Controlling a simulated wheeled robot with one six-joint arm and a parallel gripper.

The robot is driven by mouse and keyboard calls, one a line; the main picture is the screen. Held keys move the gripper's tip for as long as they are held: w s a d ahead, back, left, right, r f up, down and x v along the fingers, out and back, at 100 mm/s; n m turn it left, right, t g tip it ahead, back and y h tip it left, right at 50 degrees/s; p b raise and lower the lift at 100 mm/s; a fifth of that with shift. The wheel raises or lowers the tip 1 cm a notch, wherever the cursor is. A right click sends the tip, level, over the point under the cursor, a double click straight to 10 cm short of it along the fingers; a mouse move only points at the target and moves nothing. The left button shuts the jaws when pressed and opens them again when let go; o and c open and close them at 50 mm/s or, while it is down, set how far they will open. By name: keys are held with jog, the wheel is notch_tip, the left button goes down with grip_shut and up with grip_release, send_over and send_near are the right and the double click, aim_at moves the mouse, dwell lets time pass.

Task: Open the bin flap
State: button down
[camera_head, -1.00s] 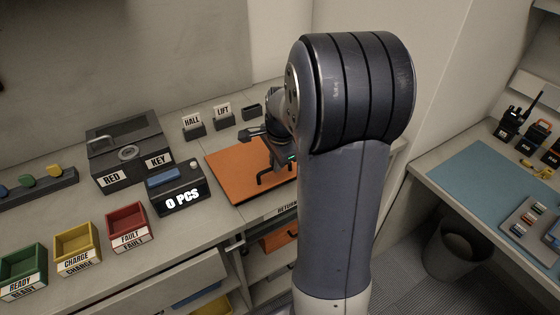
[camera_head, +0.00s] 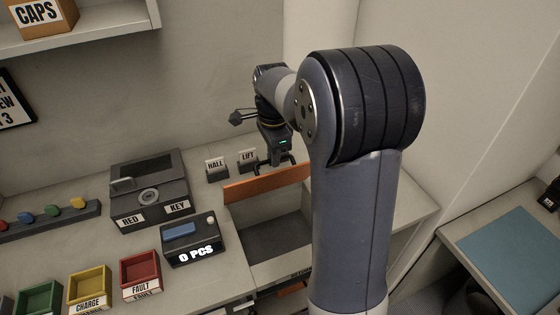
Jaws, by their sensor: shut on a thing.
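The orange bin flap (camera_head: 262,185) is raised on the counter and seen nearly edge-on as a narrow slanted band. Below it the bin opening (camera_head: 275,238) shows a grey interior. My gripper (camera_head: 276,161) is at the top edge of the flap, shut on its dark handle. The handle is mostly hidden by the jaws, and the right end of the flap is partly behind my arm.
HALL (camera_head: 216,168) and LIFT (camera_head: 247,160) holders stand behind the flap. Left of the opening are a PCS counter box (camera_head: 190,240) and a RED KEY box (camera_head: 150,190). A red FAULT tray (camera_head: 140,273) sits nearer the front.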

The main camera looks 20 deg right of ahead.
jog(key=w+g, duration=0.5)
jog(key=w, duration=0.4)
jog(key=shift+w+a, duration=0.25)
jog(key=shift+w, duration=0.1)
dwell(0.4)
jog(key=c, duration=1.9)
grip_release()
jog(key=o, duration=0.3)
jog(key=shift+w, duration=0.25)
jog(key=shift+o, duration=0.5)
jog(key=shift+s+r, duration=0.1)
jog(key=shift+r, duration=0.1)
jog(key=shift+s+r, duration=0.1)
